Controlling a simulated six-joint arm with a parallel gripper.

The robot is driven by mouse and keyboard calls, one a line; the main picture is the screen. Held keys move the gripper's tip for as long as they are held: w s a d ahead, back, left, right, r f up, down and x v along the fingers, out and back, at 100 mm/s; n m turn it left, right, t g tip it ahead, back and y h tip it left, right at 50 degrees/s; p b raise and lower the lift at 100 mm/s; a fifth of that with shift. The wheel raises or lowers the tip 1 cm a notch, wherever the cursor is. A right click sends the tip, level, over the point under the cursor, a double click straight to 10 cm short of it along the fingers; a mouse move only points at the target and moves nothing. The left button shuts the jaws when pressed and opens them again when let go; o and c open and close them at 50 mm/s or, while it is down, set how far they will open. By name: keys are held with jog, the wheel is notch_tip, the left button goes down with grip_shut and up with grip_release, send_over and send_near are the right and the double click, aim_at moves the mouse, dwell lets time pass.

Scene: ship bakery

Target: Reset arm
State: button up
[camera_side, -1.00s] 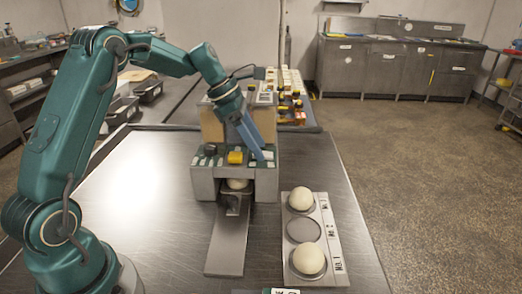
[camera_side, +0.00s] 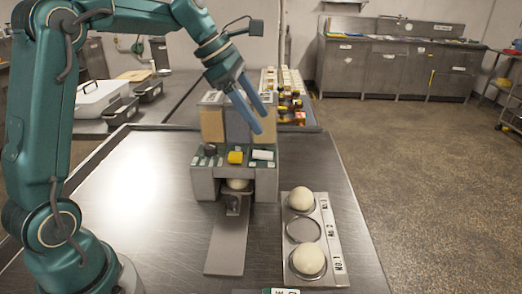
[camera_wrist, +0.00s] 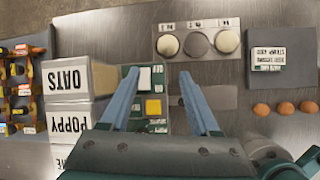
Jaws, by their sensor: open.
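My gripper (camera_side: 262,120) is open and empty, its blue fingers apart above the topping machine (camera_side: 205,185). In the wrist view the gripper (camera_wrist: 161,73) has its two fingers on either side of the machine's green panel. The panel carries a yellow button (camera_side: 235,157), a black knob (camera_side: 210,149) and a white switch (camera_side: 262,154). A dough ball (camera_side: 238,184) sits in the opening under the panel, partly hidden. The fingers are clear of the panel.
A tray (camera_side: 322,232) at right holds two dough balls (camera_side: 302,200) (camera_side: 309,259) with an empty round place between them. Hoppers labelled OATS (camera_wrist: 66,77) and POPPY (camera_wrist: 70,122) stand behind the panel. Small brown balls (camera_wrist: 285,108) lie near a labelled plate (camera_wrist: 290,75).

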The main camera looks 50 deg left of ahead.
jog(key=s+d+r+m+y, duration=0.25)
jog(key=s+d+m, duration=0.45)
jog(key=s+m, duration=0.4)
jog(key=s+a+f+m+y, duration=0.1)
jog(key=s+f+m, duration=0.6)
jog(key=m, duration=0.7)
jog(key=s+a, duration=0.1)
jog(key=s, duration=0.1)
jog(key=shift+s+t, duration=0.35)
jog(key=shift+t, duration=0.05)
jog(key=shift+c, duration=0.2)
